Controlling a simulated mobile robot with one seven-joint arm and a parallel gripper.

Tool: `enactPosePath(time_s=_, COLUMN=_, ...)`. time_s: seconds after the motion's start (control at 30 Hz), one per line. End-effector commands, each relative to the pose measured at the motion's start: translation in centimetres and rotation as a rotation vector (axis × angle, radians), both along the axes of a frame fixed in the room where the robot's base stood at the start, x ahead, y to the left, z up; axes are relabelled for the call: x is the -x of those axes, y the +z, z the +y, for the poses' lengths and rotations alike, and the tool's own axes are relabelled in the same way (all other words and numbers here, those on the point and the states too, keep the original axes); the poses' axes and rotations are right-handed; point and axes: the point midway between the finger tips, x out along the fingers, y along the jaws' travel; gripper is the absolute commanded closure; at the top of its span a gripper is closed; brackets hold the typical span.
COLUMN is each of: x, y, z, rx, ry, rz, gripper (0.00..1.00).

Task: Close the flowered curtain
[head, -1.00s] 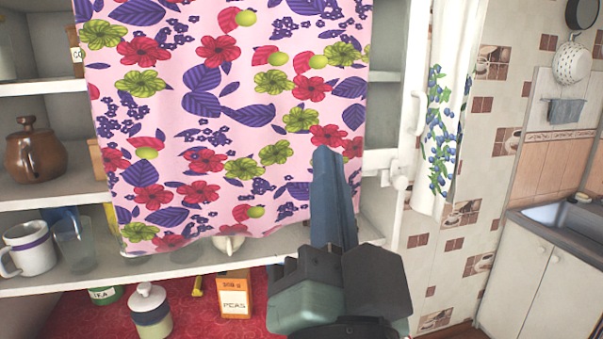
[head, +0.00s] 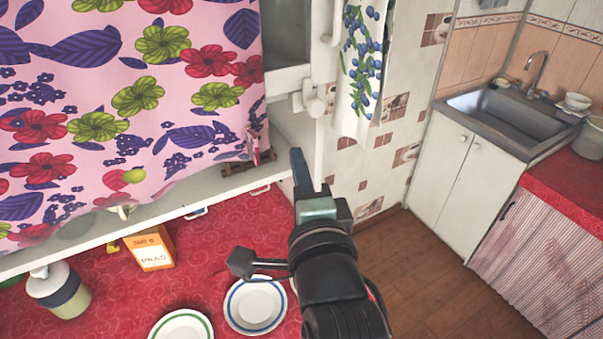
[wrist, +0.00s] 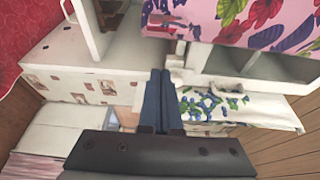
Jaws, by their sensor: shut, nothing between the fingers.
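The flowered curtain (head: 130,90), pink with red, green and purple flowers, hangs across the shelf front at the upper left of the head view. Its right edge stops short of the cupboard's right side post, leaving a strip of shelf uncovered. It also shows at the top right of the wrist view (wrist: 235,22). My gripper (head: 299,165) is shut and empty, right of the curtain's right edge and in front of the side post, apart from the cloth. In the wrist view its blue fingers (wrist: 158,85) lie together.
A white towel with blue berries (head: 362,60) hangs right of the post. Below, the red counter (head: 215,240) holds two plates (head: 255,303), an orange peas box (head: 150,250) and a lidded jar (head: 58,293). A sink (head: 505,115) is at the right, with open floor before it.

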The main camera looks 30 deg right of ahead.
Motion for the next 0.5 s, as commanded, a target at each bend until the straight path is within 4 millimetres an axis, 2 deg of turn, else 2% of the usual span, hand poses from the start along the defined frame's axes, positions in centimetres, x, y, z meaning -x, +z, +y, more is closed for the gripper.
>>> enactPosePath(time_s=0.2, x=-3.8, y=0.4, z=-1.2, rx=0.001, ry=0.000, rz=-0.001, gripper=1.00)
enactPosePath(time_s=0.33, x=-3.6, y=0.2, z=1.2, rx=0.003, ry=0.005, rz=0.002, gripper=1.00)
enactPosePath(time_s=0.5, x=-3.5, y=0.1, z=2.5, rx=0.002, ry=0.001, rz=0.002, gripper=1.00)
